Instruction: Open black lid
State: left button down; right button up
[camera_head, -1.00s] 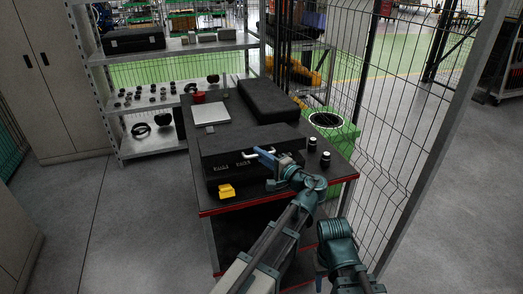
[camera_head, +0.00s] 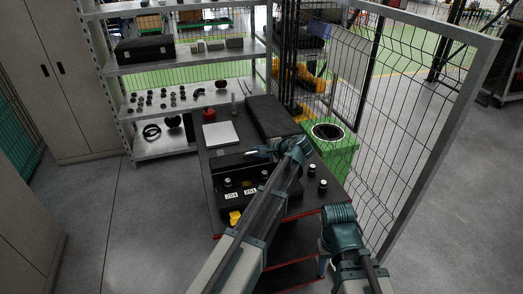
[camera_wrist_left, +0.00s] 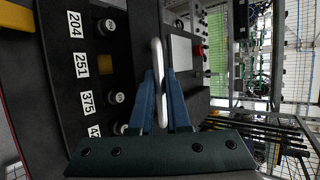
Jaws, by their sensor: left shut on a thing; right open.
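The black case (camera_head: 262,206) on the table shows its inside, with white numbered labels and several round pale-topped knobs. Its black lid (camera_head: 228,163) is raised at the far side of the case. My left gripper (camera_head: 258,154) is shut on the lid's white handle (camera_wrist_left: 157,75); the blue fingers sit on both sides of it in the left wrist view. My left forearm hides part of the case and lid. Of my right gripper (camera_head: 322,265), only a small blue part shows at the lower right, apart from the case; it is open.
A long black box (camera_head: 268,117), a pale flat panel (camera_head: 221,134) and a red item (camera_head: 209,115) lie behind the lid. Two small jars (camera_head: 323,186) stand right of the case. A green bin (camera_head: 341,155) and mesh fence (camera_head: 420,110) bound the right side.

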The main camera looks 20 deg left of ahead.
pick_arm(q)
jog(key=shift+g+h, duration=0.4)
jog(key=w+a+r+p, duration=0.2)
jog(key=w, duration=0.1)
jog(key=w+a+r+p, duration=0.1)
jog(key=w, duration=0.1)
jog(key=shift+w+a+r+p, duration=0.2)
jog(key=shift+a+r+p, duration=0.05)
jog(key=shift+p, duration=0.1)
jog(key=w+a, duration=0.6)
jog(key=w, duration=0.3)
jog(key=shift+w+a+r+p, duration=0.15)
jog(key=shift+a+r+p, duration=0.05)
jog(key=shift+r+p, duration=0.15)
pick_arm(e)
notch_tip(320, 180, up, 6)
